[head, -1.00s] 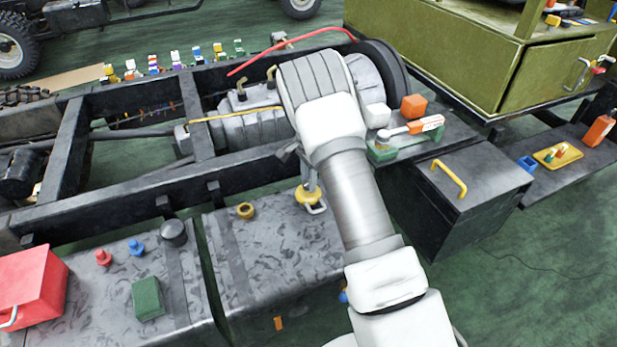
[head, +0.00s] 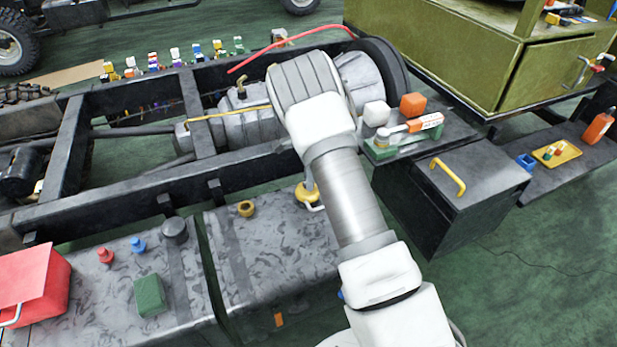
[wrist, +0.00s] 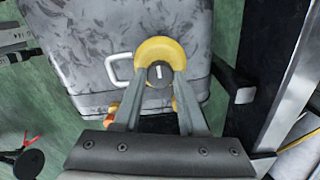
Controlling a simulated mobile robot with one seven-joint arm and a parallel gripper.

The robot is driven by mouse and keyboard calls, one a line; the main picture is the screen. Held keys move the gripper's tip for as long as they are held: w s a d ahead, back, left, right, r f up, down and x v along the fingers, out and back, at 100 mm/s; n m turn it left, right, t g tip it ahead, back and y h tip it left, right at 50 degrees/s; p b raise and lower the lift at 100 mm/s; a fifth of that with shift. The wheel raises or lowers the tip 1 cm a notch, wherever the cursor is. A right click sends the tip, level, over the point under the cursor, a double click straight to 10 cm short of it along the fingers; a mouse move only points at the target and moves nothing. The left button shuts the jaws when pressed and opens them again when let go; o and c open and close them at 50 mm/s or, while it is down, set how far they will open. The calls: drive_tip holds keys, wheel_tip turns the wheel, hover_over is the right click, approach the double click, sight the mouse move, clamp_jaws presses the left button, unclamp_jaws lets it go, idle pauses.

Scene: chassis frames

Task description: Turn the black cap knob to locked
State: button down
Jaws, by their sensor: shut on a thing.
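The black cap knob (wrist: 152,78) is a dark round knob with a short white mark. It sits on a yellow round cap (wrist: 160,48) on top of a grey mottled tank (wrist: 85,45). In the wrist view the white mark runs nearly up and down the picture. My gripper (wrist: 159,82) is shut on the knob, one finger on each side. A white loop handle (wrist: 112,72) stands out to the left of the cap. In the head view the yellow cap (head: 306,194) shows under my wrist, and my arm hides the knob. I see no readable lock label.
On the tank tops nearby are a small yellow ring (head: 245,209), a black cap (head: 174,230), a green block (head: 149,295) and a red box (head: 35,275). The dark frame rail (head: 120,195) runs behind the cap. A dark box with a yellow handle (head: 448,177) stands right of my arm.

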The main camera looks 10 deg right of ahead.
drive_tip(key=shift+c, duration=2.3)
unclamp_jaws()
drive_tip(key=shift+r, duration=0.1)
wheel_tip(320, 180, up, 17)
drive_tip(key=p, duration=0.2)
drive_tip(key=shift+r+p, duration=0.15)
drive_tip(key=shift+p, duration=0.15)
